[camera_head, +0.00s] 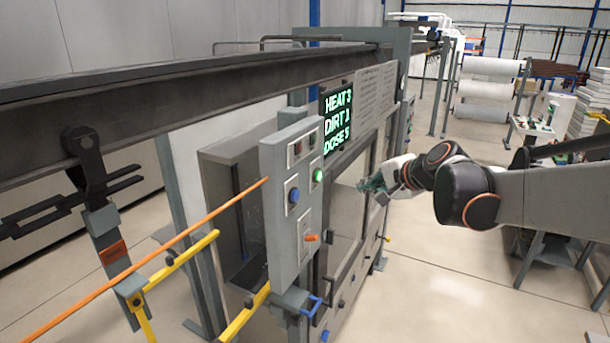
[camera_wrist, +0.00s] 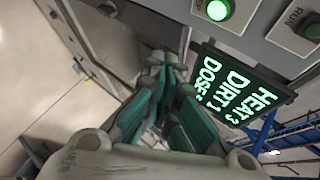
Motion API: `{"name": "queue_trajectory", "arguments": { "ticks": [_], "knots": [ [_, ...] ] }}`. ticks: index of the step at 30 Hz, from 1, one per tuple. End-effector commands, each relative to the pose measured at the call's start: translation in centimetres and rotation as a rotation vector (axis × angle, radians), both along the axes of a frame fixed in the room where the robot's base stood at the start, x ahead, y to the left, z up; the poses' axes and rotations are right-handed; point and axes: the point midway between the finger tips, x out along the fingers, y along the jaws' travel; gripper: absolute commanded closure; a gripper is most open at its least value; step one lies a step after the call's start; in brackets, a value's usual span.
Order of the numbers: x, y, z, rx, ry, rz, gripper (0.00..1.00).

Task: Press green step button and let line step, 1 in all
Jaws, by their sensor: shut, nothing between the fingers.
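The green step button (camera_head: 318,174) glows on the right face of the grey control box. A dark display (camera_head: 337,118) shows HEAT 3, DIRT 1, DOSE 5 in green letters.
The box also carries a blue button (camera_head: 294,196) and an orange switch (camera_head: 312,238). An overhead rail (camera_head: 200,90) with a dark hook hanger (camera_head: 90,165) runs at left. An orange rod (camera_head: 150,255) and yellow rails (camera_head: 180,260) stand in front.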

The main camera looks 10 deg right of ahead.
Motion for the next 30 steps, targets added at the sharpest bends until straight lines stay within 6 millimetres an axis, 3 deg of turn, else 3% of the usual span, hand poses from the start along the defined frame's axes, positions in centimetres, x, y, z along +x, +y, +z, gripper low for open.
{"name": "queue_trajectory", "arguments": {
  "ticks": [5,21,30],
  "knots": [
    [0.4,0.6,0.0,-0.002,0.001,0.002,1.00],
    [4.2,5.8,-0.1,-0.002,-0.001,0.002,1.00],
    [5.2,7.1,0.0,-0.001,0.001,0.000,1.00]
  ]
}}
